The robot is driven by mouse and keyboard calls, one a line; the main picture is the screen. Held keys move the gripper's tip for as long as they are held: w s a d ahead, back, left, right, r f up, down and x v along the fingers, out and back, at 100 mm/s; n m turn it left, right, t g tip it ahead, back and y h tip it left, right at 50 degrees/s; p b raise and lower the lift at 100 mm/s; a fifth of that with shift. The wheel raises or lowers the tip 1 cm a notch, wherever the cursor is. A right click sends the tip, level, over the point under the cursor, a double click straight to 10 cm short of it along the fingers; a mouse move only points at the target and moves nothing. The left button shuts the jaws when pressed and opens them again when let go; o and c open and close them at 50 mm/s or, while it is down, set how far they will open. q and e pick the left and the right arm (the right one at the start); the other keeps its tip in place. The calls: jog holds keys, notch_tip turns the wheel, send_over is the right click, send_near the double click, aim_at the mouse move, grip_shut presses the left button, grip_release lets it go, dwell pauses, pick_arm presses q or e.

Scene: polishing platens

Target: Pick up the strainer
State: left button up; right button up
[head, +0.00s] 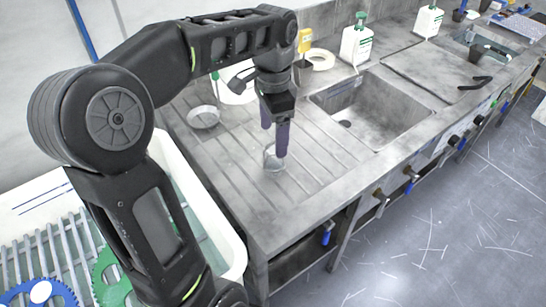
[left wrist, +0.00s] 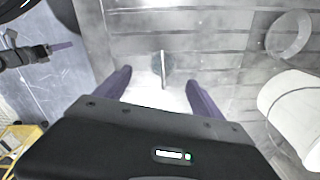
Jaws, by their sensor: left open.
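A small round grey metal piece, apparently the strainer (head: 273,161), sits on the ribbed drainboard left of the sink basin. In the left wrist view my left gripper (left wrist: 159,79) has a finger on either side of the strainer's near side. What seems to be my right gripper (left wrist: 62,46) shows at the left of that view, its opening unclear.
A shallow round dish (head: 203,118) lies farther back on the drainboard. A white bottle with a green cap (head: 356,44) stands behind the sink basin (head: 370,110). A white tub (head: 225,245) stands left of the counter. The drainboard around the strainer is clear.

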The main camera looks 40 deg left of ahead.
aim_at(273, 142)
pick_arm(q)
jog(key=shift+f+b, duration=0.4)
jog(key=shift+f, duration=0.2)
jog(key=shift+f+b, duration=0.3)
jog(key=shift+f, duration=0.05)
jog(key=shift+w+a+f, duration=0.15)
jog(key=shift+w+a, duration=0.1)
jog(key=shift+s, duration=0.1)
jog(key=shift+f, duration=1.25)
